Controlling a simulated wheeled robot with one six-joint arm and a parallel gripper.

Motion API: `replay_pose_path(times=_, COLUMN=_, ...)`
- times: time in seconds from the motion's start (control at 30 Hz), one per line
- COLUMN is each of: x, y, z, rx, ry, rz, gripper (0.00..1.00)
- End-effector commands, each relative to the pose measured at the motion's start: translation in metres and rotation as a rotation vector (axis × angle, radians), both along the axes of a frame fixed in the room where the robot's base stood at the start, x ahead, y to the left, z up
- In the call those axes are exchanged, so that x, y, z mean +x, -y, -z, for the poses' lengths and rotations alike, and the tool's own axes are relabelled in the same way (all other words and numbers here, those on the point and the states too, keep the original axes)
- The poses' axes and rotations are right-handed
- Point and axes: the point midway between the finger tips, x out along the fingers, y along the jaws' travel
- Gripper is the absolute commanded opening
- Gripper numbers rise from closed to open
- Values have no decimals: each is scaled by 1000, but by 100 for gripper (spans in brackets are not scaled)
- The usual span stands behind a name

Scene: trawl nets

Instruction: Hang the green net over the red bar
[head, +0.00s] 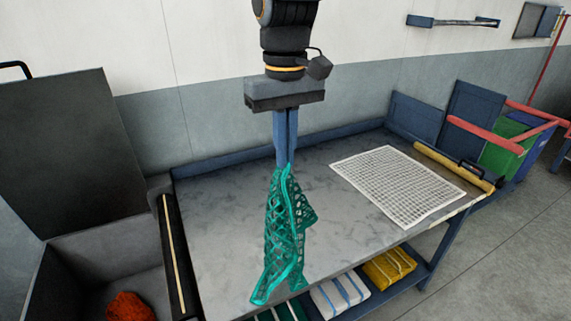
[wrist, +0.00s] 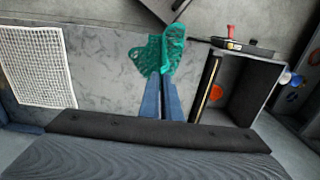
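The green net (head: 284,235) hangs folded from my gripper (head: 285,163) in front of the grey table top. My gripper's blue fingers are close together on the net's upper end. In the wrist view the net (wrist: 158,54) shows at the tips of my gripper (wrist: 164,76). Whether its lower end touches the table is hard to tell. Red bars show at the right in the head view: one red bar (head: 485,134) stands above the green bin, with another red bar (head: 540,130) beside it. My gripper is well to the left of both.
A white grid mat (head: 355,170) lies on the table (head: 225,215), with a yellow roll (head: 455,167) at its right edge. An open dark bin (head: 60,255) holding an orange-red net (head: 130,307) stands at left. Folded yellow nets (head: 389,268) lie on the lower shelf. Floor at right is clear.

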Motion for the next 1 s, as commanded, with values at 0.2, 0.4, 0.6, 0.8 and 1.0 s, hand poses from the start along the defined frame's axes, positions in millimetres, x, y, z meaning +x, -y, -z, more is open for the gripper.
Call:
replay_pose_path(times=0.2, x=0, y=0, z=0, rx=0, ry=0, rz=0, gripper=0)
replay_pose_path(times=0.4, x=1, y=-1, z=-22, rx=3, ry=5, rz=0, gripper=0)
replay_pose_path(times=0.6, x=1, y=0, z=-58, rx=3, ry=4, rz=0, gripper=0)
replay_pose_path(times=0.8, x=1, y=0, z=-93, rx=2, ry=3, rz=0, gripper=0)
replay_pose_path(times=1.0, x=0, y=0, z=-110, rx=1, ry=2, rz=0, gripper=0)
